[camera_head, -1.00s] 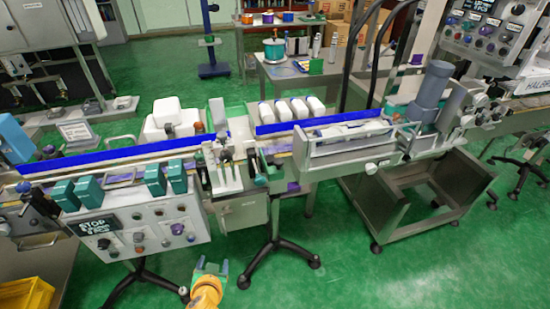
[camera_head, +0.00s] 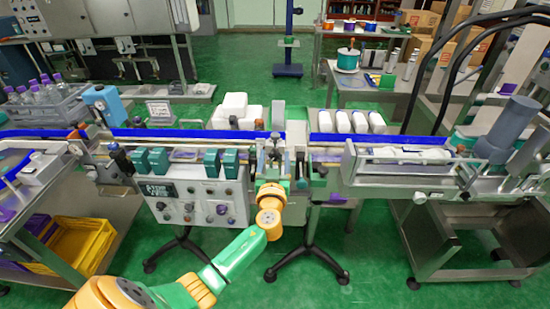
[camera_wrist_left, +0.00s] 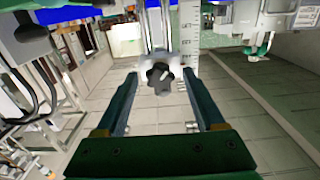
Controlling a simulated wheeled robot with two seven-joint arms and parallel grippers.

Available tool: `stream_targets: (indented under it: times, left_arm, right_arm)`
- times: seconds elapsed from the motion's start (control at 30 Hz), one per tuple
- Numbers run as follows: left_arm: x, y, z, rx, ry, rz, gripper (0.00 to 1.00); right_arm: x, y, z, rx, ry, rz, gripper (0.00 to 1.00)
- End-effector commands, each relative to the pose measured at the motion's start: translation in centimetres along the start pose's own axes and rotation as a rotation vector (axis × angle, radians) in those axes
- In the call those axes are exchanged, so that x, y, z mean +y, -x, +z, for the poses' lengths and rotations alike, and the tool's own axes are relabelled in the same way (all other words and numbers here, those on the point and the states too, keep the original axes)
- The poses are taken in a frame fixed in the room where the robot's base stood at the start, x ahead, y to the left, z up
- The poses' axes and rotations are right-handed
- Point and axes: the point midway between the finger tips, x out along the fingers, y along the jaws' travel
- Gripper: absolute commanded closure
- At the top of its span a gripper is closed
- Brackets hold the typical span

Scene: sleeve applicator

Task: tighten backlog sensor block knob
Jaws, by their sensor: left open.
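A black star-shaped knob (camera_wrist_left: 158,78) sits at the lower end of an upright metal post beside a ruler scale in the left wrist view. My left gripper (camera_wrist_left: 160,92) is open, with its two fingertips on either side of the knob and a gap on each side. In the head view my left gripper (camera_head: 273,176) reaches up to the sensor block (camera_head: 272,150) at the middle of the conveyor line. The knob is hard to make out there, close to my wrist. My right gripper is out of view.
The conveyor with blue rails (camera_head: 178,134) runs across the line. A control panel (camera_head: 192,200) with several buttons and teal boxes stands left of my gripper. White bottles (camera_head: 343,122) stand behind the right rail. A yellow crate (camera_head: 80,247) sits low at left.

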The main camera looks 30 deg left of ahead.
Motion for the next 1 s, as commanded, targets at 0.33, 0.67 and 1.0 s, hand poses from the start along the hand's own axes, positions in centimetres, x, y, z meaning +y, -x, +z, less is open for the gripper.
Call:
stream_targets:
  times: [0.33,0.67,1.0]
  left_arm:
    - [0.0,0.0,0.0,-0.001,0.000,0.000,0.97]
    - [0.0,0.1,0.1,-0.001,-0.031,0.001,1.00]
    - [0.1,0.1,0.2,0.000,-0.255,0.002,1.00]
  right_arm:
    - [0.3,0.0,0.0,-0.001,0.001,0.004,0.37]
    - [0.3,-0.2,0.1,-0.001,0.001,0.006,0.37]
    - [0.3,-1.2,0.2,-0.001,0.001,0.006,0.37]
